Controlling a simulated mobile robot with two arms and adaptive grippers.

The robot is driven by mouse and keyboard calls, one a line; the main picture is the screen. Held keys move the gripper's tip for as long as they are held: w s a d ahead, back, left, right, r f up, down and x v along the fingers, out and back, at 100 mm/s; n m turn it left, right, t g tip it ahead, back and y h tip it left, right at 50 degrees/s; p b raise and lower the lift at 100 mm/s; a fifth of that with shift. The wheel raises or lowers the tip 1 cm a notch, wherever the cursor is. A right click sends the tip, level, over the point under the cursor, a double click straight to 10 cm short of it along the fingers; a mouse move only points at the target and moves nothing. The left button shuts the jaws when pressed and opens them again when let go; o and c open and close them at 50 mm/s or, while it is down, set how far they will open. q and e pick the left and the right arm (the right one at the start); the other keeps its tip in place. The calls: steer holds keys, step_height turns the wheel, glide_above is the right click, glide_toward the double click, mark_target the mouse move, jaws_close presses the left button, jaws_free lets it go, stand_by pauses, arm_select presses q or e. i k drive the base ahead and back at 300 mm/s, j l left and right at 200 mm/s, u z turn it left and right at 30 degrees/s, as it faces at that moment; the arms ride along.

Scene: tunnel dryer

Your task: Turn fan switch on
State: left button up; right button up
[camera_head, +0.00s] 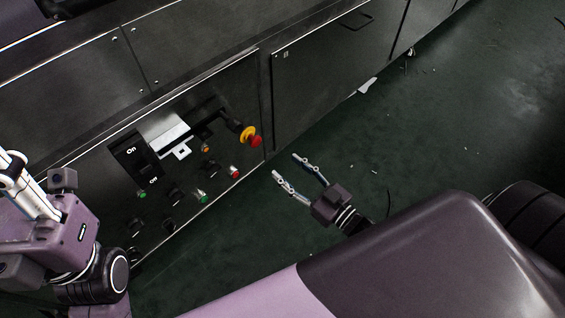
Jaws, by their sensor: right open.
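The control panel (222,92) on the dark machine front carries a black switch plate (141,164) marked On at its upper end and Off at its lower end. Several small dark knobs sit lower on the panel; I cannot read their labels or tell which is the fan switch or how it is set. My right gripper (285,165) is open and empty, its two pale fingers apart, pointing toward the panel from its right, clear of it. My left arm is at the left edge; pale metal parts show there, but its jaws cannot be made out.
A red emergency button on a yellow base (253,137) sticks out at the panel's right. A red button (235,172), a green button (202,196) and a light metal bracket (169,134) are also on it. The green floor to the right is mostly clear, with small debris.

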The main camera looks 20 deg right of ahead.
mark_target(133, 254)
steer(key=k+j, duration=0.1)
steer(key=k, duration=1.4)
